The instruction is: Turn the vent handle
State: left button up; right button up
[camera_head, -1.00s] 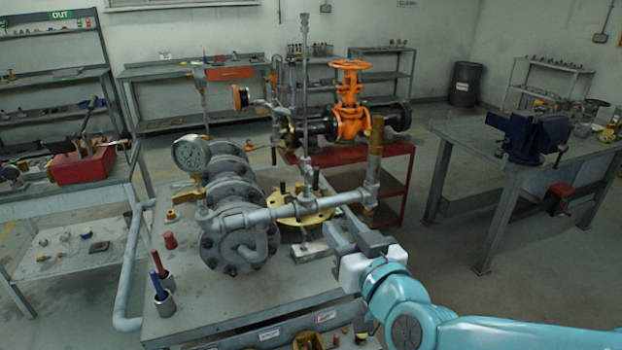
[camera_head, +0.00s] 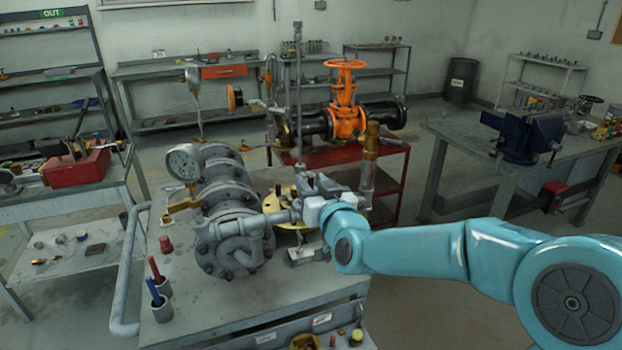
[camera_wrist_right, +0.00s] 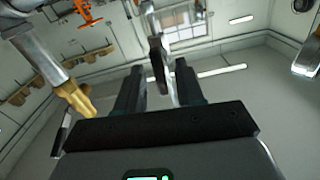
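My right gripper (camera_head: 316,184) reaches in from the right over the pipe assembly, beside the thin upright pipe (camera_head: 299,110). In the right wrist view its two dark fingers (camera_wrist_right: 160,67) stand apart. A dark flat piece (camera_wrist_right: 158,60), which looks like the vent handle, hangs from a grey fitting and lines up with the gap between them. Whether it touches either finger I cannot tell. In the head view my gripper hides this handle. A brass fitting (camera_head: 371,140) tops the upright pipe to the right; it also shows in the right wrist view (camera_wrist_right: 75,98). My left gripper is out of view.
A pressure gauge (camera_head: 185,162) and grey flanged body (camera_head: 235,245) stand left of my gripper on the grey bench (camera_head: 270,300). An orange handwheel valve (camera_head: 346,110) sits on a red stand behind. A blue vice (camera_head: 525,137) is on the right-hand table.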

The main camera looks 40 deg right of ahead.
jog(key=shift+w, duration=0.3)
jog(key=shift+r, duration=0.1)
grip_shut()
